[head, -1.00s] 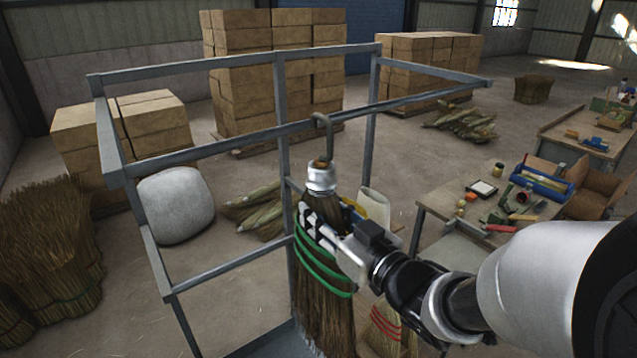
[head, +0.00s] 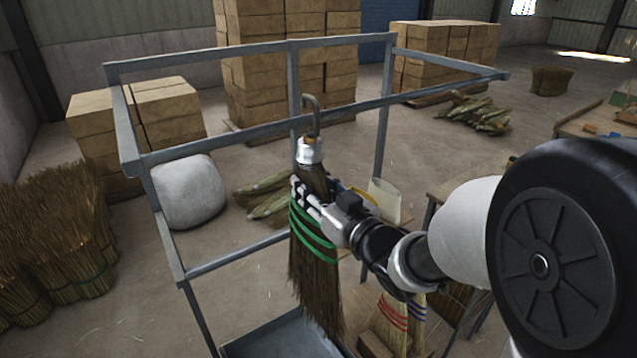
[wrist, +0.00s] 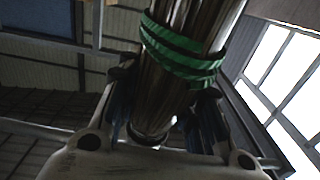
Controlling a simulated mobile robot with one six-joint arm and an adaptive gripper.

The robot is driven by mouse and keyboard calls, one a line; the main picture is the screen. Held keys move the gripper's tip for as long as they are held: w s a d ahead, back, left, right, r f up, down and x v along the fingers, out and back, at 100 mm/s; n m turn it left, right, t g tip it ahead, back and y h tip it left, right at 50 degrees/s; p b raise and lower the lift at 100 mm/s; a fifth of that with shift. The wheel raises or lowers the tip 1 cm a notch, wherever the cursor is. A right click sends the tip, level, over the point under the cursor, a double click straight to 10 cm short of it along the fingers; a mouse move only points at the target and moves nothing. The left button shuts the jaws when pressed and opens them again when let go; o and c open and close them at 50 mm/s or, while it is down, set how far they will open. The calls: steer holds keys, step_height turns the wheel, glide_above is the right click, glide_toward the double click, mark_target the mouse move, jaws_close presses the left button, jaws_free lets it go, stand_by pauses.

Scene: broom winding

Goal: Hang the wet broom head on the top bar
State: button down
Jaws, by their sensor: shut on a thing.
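The broom head (head: 318,285) hangs upright, its dark brown bristles down, with green bands, a silver collar and a bent metal hook (head: 312,115) on top. My gripper (head: 308,197) is shut on it just below the collar. The wrist view shows the broom head (wrist: 183,58) between both fingers (wrist: 160,105). The top bar (head: 225,142) is the grey front rail of the frame. In the head view the hook's bend stands above the bar's line and its shank crosses it. I cannot tell whether hook and bar touch.
A white sack (head: 190,190) and straw bundles (head: 50,240) lie left. Brooms with red bands (head: 395,315) stand below my arm. Stacked boxes (head: 290,65) are behind.

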steer(key=shift+w+a+r, duration=0.1)
steer(key=shift+w+a, duration=0.3)
steer(key=shift+w, duration=0.15)
steer(key=shift+f+b, duration=1.2)
steer(key=shift+f, duration=0.05)
